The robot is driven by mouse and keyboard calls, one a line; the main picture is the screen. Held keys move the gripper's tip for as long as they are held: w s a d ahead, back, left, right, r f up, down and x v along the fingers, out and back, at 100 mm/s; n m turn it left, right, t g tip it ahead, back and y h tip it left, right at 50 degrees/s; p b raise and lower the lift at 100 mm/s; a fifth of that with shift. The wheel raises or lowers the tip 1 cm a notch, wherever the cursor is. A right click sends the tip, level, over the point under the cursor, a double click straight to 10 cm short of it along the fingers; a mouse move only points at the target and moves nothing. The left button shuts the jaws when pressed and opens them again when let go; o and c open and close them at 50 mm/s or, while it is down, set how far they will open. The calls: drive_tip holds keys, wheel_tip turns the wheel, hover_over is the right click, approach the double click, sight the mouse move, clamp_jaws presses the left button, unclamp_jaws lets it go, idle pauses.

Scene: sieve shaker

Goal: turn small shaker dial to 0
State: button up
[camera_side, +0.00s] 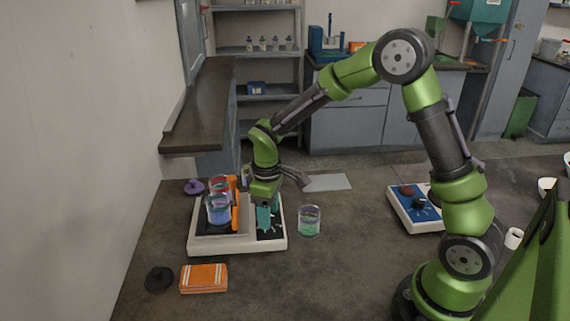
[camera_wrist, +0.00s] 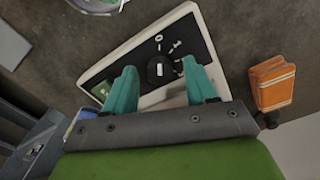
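The small shaker (camera_side: 193,247) is a white base with a black control panel on its right end, on the dark table. In the wrist view its panel (camera_wrist: 190,30) carries a round black dial (camera_wrist: 152,70) with a white bar and small white marks, one like a 0, above and right of it. The bar looks upright in that view; its exact setting is hard to read. My gripper (camera_side: 266,218) points down over the panel. In the wrist view its teal fingers (camera_wrist: 160,77) are apart, one on each side of the dial; contact cannot be told. The dial is hidden in the side view.
Glass jars (camera_side: 218,210) and an orange upright clamp (camera_side: 235,212) stand on the shaker's left part. A glass beaker (camera_side: 309,222) stands close to its right. A blue-panelled device (camera_side: 415,207) stands right.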

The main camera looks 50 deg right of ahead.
wheel_tip(320, 180, up, 17)
idle(0.7)
drive_tip(key=s+r+m+t+y, duration=0.2)
drive_tip(key=s+m+t, duration=0.5)
drive_tip(key=s, duration=1)
drive_tip(key=shift+s+a+r+m, duration=0.2)
drive_tip(key=shift+s+a+m, duration=0.2)
drive_tip(key=shift+m, duration=0.4)
